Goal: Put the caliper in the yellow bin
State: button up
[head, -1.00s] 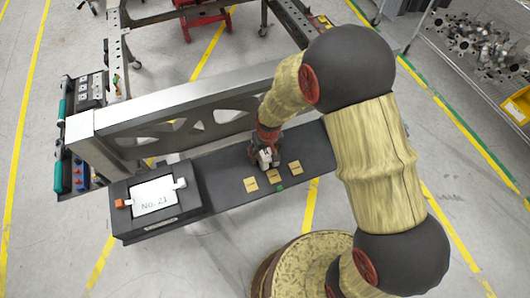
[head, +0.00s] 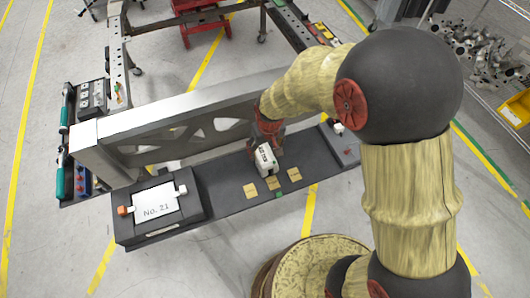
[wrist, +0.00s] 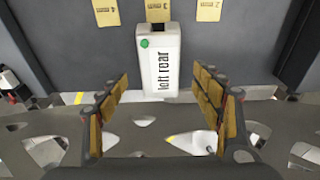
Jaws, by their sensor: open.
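I see a gap on both sides. A yellow bin (head: 516,108) stands far off at the right edge of the head view.
The block is over a dark shelf (head: 222,178) by several yellow cards (head: 250,190). A grey metal beam (head: 190,100) runs behind. A black box with a "No. 21" plate (head: 157,202) is at the shelf's left end. Metal parts (head: 475,40) lie near the bin.

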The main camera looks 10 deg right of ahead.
jog(key=shift+s+r, duration=0.15)
jog(key=shift+r, duration=0.75)
